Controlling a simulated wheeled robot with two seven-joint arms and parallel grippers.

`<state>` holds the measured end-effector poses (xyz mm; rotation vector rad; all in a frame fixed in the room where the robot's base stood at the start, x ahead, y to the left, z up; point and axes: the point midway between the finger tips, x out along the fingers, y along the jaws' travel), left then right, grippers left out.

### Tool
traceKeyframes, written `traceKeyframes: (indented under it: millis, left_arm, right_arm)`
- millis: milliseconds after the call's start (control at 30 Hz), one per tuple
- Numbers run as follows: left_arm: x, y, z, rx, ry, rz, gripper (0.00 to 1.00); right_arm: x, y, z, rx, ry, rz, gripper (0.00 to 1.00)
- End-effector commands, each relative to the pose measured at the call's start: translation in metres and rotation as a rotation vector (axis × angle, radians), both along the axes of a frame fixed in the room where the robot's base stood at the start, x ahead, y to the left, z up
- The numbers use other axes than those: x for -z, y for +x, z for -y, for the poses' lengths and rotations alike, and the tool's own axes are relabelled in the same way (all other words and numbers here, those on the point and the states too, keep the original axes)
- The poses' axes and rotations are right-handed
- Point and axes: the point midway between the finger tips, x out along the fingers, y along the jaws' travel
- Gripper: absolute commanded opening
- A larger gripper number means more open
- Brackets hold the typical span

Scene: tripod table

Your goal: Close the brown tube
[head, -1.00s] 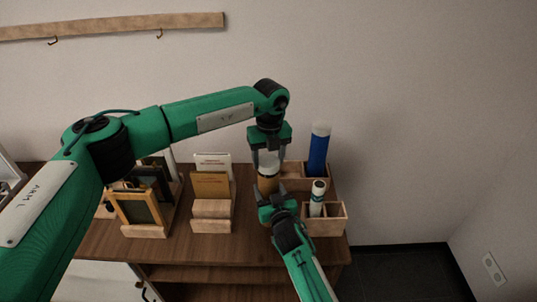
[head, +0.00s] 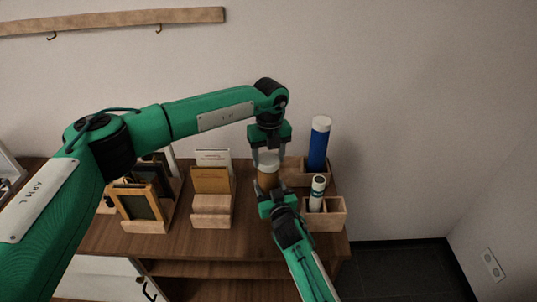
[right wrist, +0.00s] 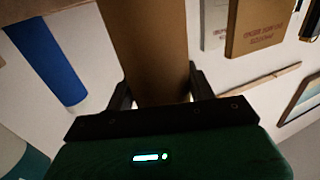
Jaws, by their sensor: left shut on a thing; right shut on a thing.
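The brown tube (head: 267,179) stands upright near the table's middle right in the head view. My left gripper (head: 268,157) points down from above and is shut on the tube's white cap (head: 268,160). The cap is in line with the tube's top, and I cannot tell whether it is seated or just above. My right gripper (head: 277,194) is shut on the tube lower down, from the front. The right wrist view shows the brown tube (right wrist: 150,45) between its fingers (right wrist: 160,88). The tube's lower end is hidden.
A blue tube (head: 318,150) with a white cap stands in a wooden holder right of the tube. A white tube (head: 318,193) stands in a nearer wooden box (head: 327,220). Books (head: 211,180) and a framed board (head: 140,205) stand to the left on the brown table (head: 190,244).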

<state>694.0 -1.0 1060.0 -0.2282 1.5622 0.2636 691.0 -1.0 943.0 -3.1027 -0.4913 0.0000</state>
Motion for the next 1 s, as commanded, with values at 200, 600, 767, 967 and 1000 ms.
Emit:
traceKeyframes:
  millis: [200, 600, 767, 967, 1000]
  left_arm:
    - [0.005, 0.0, 0.0, 0.0, 0.0, -0.001, 0.36]
    - [0.005, 0.0, 0.0, 0.0, 0.0, 0.0, 0.82]
    - [-0.003, 0.001, 0.0, 0.0, 0.0, 0.002, 0.82]
    - [-0.039, 0.001, 0.001, 0.0, -0.001, 0.003, 0.82]
    - [-0.047, 0.001, 0.001, 0.0, -0.002, 0.004, 0.82]
  right_arm:
    - [0.001, 0.0, 0.0, 0.0, -0.001, -0.002, 0.14]
    - [0.001, 0.0, 0.0, 0.0, -0.001, -0.002, 0.14]
    - [0.001, 0.0, 0.0, 0.0, -0.001, -0.002, 0.14]
    - [0.001, 0.0, 0.0, 0.0, -0.001, -0.002, 0.14]
    - [0.001, 0.0, 0.0, 0.0, -0.001, -0.002, 0.14]
